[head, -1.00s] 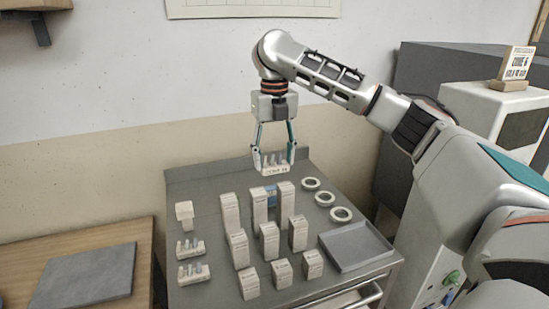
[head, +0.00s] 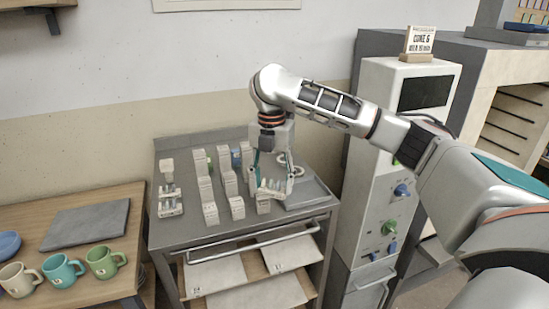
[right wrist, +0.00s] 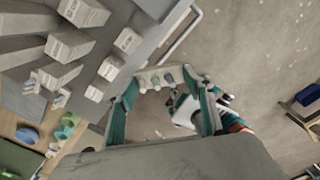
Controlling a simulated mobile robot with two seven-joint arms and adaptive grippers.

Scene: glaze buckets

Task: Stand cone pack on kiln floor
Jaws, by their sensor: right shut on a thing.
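My right gripper (head: 271,186) is shut on a cone pack (head: 272,190), a pale bar with several small cones standing on it. The pack hangs roughly level in front of the grey cart's boxes, near its front right. In the right wrist view the cone pack (right wrist: 160,79) spans between the two teal fingers, with floor behind it. Two similar packs (head: 170,208) stand at the cart's left. No kiln floor can be made out clearly.
Several white boxes (head: 229,183), rings (head: 291,171) and a grey tray (head: 313,192) are on the cart (head: 190,236). A white control cabinet (head: 374,195) with knobs stands to the right, below a "CONE 6" sign (head: 419,41). Mugs (head: 103,262) stand on the wooden table at left.

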